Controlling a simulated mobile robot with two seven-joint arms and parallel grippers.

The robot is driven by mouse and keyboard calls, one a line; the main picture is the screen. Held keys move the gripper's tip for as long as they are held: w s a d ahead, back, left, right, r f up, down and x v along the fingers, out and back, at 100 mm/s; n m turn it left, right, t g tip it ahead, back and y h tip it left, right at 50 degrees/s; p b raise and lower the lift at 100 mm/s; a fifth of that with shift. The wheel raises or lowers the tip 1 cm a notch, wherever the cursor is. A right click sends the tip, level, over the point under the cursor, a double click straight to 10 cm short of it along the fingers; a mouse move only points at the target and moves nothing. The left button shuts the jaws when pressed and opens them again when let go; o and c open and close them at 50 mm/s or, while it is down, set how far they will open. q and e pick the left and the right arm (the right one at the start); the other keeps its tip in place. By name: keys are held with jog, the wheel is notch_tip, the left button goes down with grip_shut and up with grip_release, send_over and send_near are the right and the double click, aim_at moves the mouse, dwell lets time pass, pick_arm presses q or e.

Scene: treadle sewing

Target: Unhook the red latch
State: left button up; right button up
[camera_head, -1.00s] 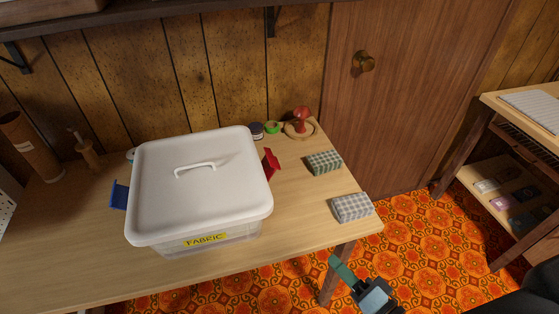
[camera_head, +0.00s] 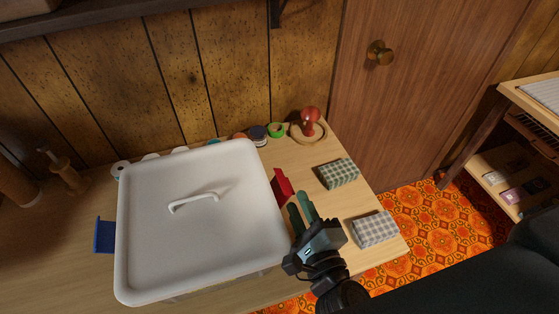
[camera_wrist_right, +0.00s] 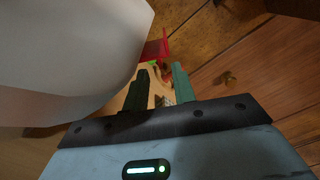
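The white lidded box (camera_head: 150,205) stands on the wooden table, its lid on. The red latch (camera_head: 282,187) sticks out from the box's right side, tilted; it also shows in the right wrist view (camera_wrist_right: 155,47). A blue latch (camera_head: 105,235) sticks out on the box's left side. My right gripper (camera_head: 299,203) is just in front of the red latch, its two green fingers apart with nothing between them. In the right wrist view, the fingers (camera_wrist_right: 160,73) point toward the red latch, which lies beyond their tips. My left gripper is not in view.
Two checked fabric blocks, one green (camera_head: 338,173) and one grey (camera_head: 375,229), lie right of the gripper. A red-knobbed object (camera_head: 310,121) on a wooden ring, a green tape roll (camera_head: 277,130) and a dark jar (camera_head: 257,135) stand behind the box.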

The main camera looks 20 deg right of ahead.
aim_at(286, 178)
jog(key=w+p, duration=0.1)
jog(key=w, duration=0.6)
jog(key=shift+w+a, duration=0.1)
jog(key=shift+w, duration=0.25)
grip_shut()
